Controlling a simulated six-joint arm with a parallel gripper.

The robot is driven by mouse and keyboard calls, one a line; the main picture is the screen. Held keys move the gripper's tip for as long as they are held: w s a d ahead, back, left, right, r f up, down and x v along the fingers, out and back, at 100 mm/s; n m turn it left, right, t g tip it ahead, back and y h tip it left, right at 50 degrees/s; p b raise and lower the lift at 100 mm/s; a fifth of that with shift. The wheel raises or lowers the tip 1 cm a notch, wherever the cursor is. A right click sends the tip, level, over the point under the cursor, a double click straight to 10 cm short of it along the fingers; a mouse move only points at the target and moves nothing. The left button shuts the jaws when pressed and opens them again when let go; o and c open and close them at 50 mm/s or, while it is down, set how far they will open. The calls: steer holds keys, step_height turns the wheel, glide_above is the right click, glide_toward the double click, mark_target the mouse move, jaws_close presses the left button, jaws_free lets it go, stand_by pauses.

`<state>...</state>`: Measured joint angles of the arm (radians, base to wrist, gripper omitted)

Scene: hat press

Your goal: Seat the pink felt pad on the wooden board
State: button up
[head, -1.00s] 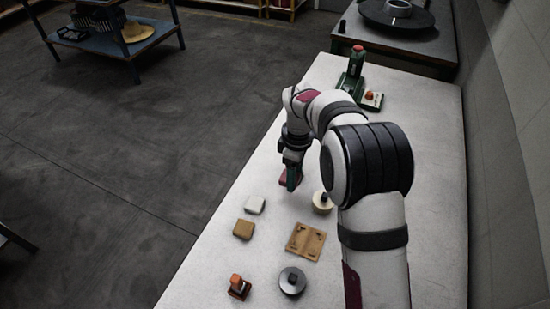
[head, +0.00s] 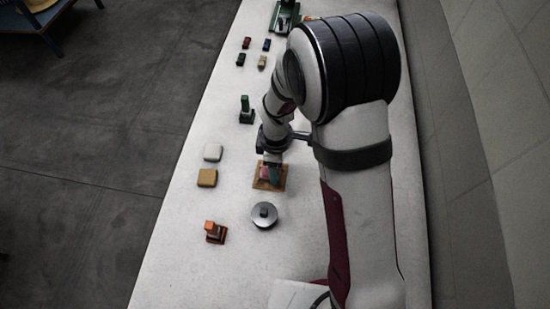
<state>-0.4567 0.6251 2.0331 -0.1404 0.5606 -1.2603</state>
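The wooden board (head: 260,186) lies flat on the pale bench, left of my large arm link in the head view. The pink felt pad (head: 264,173) is over the board's middle, at my gripper's fingertips. My gripper (head: 270,174) points down over the board. A dark green finger lies along the pad's right side, and the gripper appears shut on the pad. The far finger is mostly hidden. The pad is at or just above the board surface; I cannot tell whether it touches.
A grey disc with a knob (head: 264,214) and an orange piece (head: 214,230) are nearer. The bench's left strip is clear.

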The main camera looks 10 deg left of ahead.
steer(key=shift+f, duration=0.25)
steer(key=shift+f, duration=0.45)
stand_by(0.6)
steer(key=o, duration=1.4)
step_height(320, 180, up, 16)
steer(key=s+d+r+m+y, duration=0.1)
steer(key=s+d+r+m, duration=0.1)
steer(key=s+d+m, duration=0.4)
steer(key=s+d+r+m, duration=0.2)
steer(key=s+d+m, duration=0.4)
steer(key=s+m, duration=0.7)
steer(key=m, duration=0.4)
steer(key=shift+d+r+m+y, duration=0.15)
steer(key=shift+r+m+y, duration=0.15)
steer(key=shift+y, duration=0.1)
